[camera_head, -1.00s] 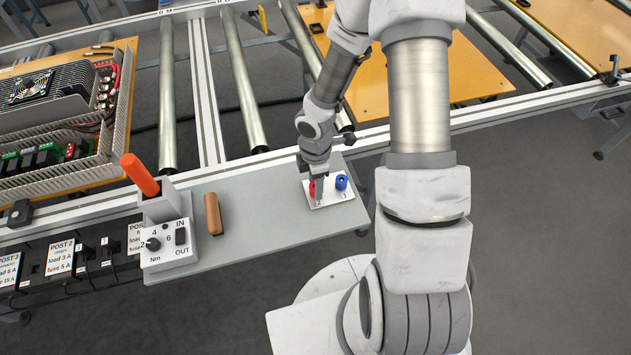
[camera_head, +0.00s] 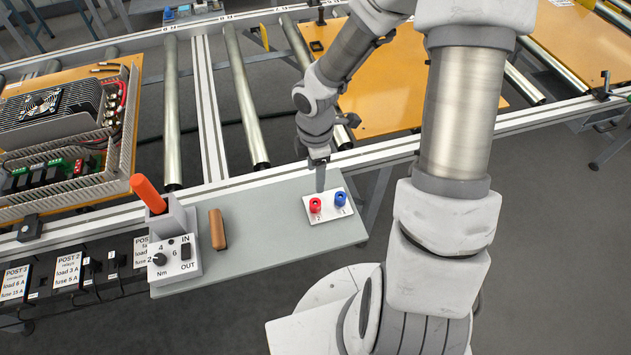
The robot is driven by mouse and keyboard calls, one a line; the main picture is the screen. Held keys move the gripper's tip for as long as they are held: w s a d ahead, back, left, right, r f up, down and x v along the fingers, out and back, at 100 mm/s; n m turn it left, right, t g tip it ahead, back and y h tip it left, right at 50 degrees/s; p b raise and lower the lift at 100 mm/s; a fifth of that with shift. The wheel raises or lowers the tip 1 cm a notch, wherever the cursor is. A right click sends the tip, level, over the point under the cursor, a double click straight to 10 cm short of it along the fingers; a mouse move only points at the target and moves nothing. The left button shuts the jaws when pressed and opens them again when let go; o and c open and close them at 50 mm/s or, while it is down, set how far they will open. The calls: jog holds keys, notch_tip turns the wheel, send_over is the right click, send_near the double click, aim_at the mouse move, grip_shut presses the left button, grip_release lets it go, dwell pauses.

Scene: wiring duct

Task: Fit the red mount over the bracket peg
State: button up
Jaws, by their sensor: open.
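The red mount (camera_head: 315,205) is a small round red piece with a dark centre. It stands on a white plate (camera_head: 321,218), at the spot marked 2. A similar blue piece (camera_head: 340,199) stands beside it at the spot marked 1. My gripper (camera_head: 320,187) is open and empty, pointing down just behind and above the red mount, seemingly apart from it. Its fingers overlap in this view, so the gap between them does not show. I cannot make out the bracket peg with certainty.
The plate lies on a grey shelf (camera_head: 270,240) with a brown block (camera_head: 217,229) and an orange-handled tool in a grey holder (camera_head: 172,215). Behind are rollers (camera_head: 247,100), an orange board (camera_head: 385,85) and a wiring-duct panel (camera_head: 128,100) with electronics. My arm covers the right.

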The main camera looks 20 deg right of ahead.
notch_tip(320, 180, up, 5)
jog(key=shift+r+p, duration=0.15)
jog(key=shift+p, duration=0.4)
